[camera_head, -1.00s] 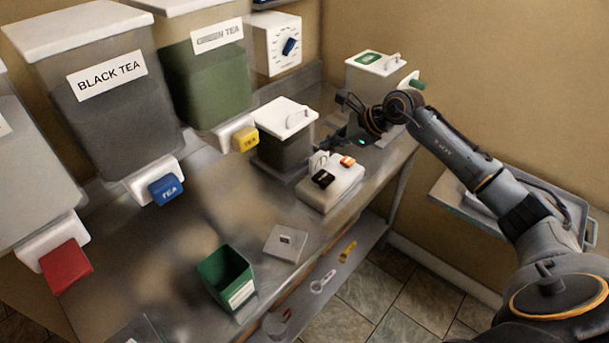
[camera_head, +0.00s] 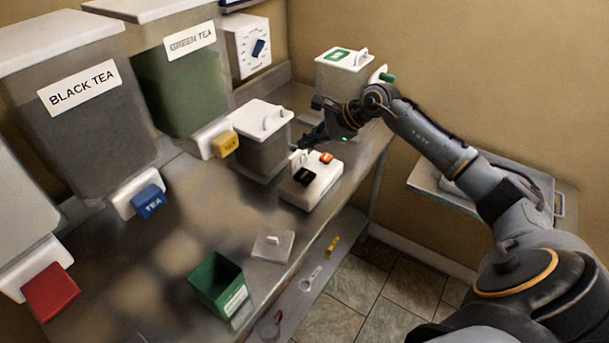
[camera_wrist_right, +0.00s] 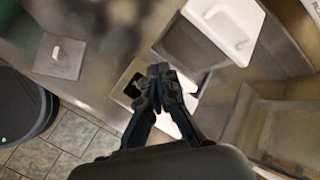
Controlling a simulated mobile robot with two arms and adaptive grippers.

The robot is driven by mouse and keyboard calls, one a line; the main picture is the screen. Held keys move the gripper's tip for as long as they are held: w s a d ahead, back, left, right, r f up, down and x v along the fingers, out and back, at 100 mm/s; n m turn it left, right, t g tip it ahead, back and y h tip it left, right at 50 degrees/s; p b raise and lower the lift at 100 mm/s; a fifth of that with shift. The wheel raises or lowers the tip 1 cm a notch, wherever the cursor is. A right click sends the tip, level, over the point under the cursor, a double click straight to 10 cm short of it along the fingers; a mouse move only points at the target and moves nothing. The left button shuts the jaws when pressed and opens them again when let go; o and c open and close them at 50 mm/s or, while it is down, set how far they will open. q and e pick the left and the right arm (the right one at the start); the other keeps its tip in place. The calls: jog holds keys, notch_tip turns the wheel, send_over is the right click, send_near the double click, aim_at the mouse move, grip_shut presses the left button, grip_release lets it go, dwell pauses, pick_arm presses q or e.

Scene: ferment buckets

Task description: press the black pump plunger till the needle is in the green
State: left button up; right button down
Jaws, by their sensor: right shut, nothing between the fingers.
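The black pump plunger (camera_head: 304,177) is a small dark block on top of a low white unit (camera_head: 318,189), beside an orange part (camera_head: 327,158). My right gripper (camera_head: 309,138) is shut and empty just behind and above this unit in the head view. In the right wrist view the closed fingertips (camera_wrist_right: 160,76) appear over the white unit, with the dark plunger (camera_wrist_right: 132,88) just left of them, apart from it as far as I can tell. I cannot make out a gauge needle or green zone. My left gripper is not in view.
A clear bin with a white lid (camera_head: 262,117) stands close left of my right gripper. Another lidded bin (camera_head: 345,75) is behind it. A green box (camera_head: 217,285) and a grey lid (camera_head: 273,244) are nearer on the steel counter. Tea dispensers line the left.

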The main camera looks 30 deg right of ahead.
aim_at(308, 176)
notch_tip(308, 176, down, 7)
jog(key=b, duration=0.3)
jog(key=shift+f+b, duration=0.15)
jog(key=shift+b, duration=0.15)
jog(key=shift+f, duration=0.2)
jog(key=shift+b, duration=0.3)
dwell(0.7)
jog(key=shift+f+b, duration=0.4)
jog(key=shift+b, duration=0.15)
jog(key=shift+s+f+b, duration=0.1)
jog(key=shift+f+b, duration=1.65)
jog(key=shift+b, duration=0.05)
dwell(1.3)
dwell(0.3)
jog(key=shift+r+p, duration=0.75)
jog(key=shift+r, duration=1.35)
